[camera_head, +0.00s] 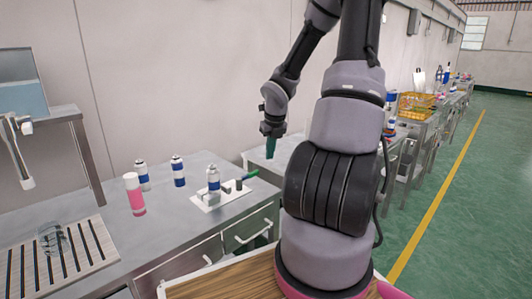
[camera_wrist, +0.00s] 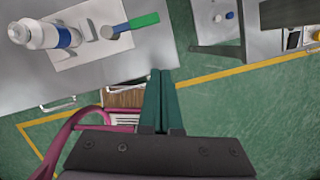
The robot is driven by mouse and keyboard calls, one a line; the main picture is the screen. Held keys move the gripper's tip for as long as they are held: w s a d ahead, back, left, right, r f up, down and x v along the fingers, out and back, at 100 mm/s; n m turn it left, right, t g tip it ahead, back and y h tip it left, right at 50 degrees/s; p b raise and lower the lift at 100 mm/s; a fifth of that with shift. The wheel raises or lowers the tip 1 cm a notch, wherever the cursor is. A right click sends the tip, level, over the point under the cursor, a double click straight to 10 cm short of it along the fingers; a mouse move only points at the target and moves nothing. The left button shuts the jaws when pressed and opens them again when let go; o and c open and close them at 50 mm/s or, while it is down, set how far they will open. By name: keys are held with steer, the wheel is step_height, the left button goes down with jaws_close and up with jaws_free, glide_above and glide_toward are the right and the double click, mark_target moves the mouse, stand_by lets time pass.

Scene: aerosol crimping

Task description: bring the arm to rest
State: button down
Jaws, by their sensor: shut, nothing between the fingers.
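My gripper (camera_head: 270,147) hangs from my arm above and beyond the right end of the steel bench, pointing down. In the wrist view its green fingers (camera_wrist: 160,98) are pressed together with nothing between them. A white plate (camera_head: 222,193) lies at the right end of the bench. The wrist view also shows this can (camera_wrist: 45,35) and the green handle (camera_wrist: 144,20), both apart from my fingers.
Two more blue-banded cans (camera_head: 142,176) (camera_head: 178,172) and a pink can with a white cap (camera_head: 134,196) stand on the bench (camera_head: 170,222). A slatted rack (camera_head: 88,262) lies at the left. More benches line the wall at the right. Green floor is free beyond the yellow line.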

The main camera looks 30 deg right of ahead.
steer(key=s+a+r+n+t, duration=0.1)
steer(key=s+a+r+n, duration=0.4)
steer(key=r+n, duration=0.4)
steer(key=s+a+r+n+t+y, duration=0.1)
steer(key=s+a+r+n, duration=0.5)
steer(key=n, duration=0.6)
steer(key=s+a+r+n+t+y, duration=0.1)
steer(key=s+a+r+n+t, duration=0.1)
steer(key=s+a+r+n, duration=0.4)
steer(key=s+r+n, duration=0.3)
steer(key=r+n, duration=0.2)
steer(key=r, duration=0.2)
steer(key=shift+n, duration=0.3)
steer(key=shift+a, duration=0.15)
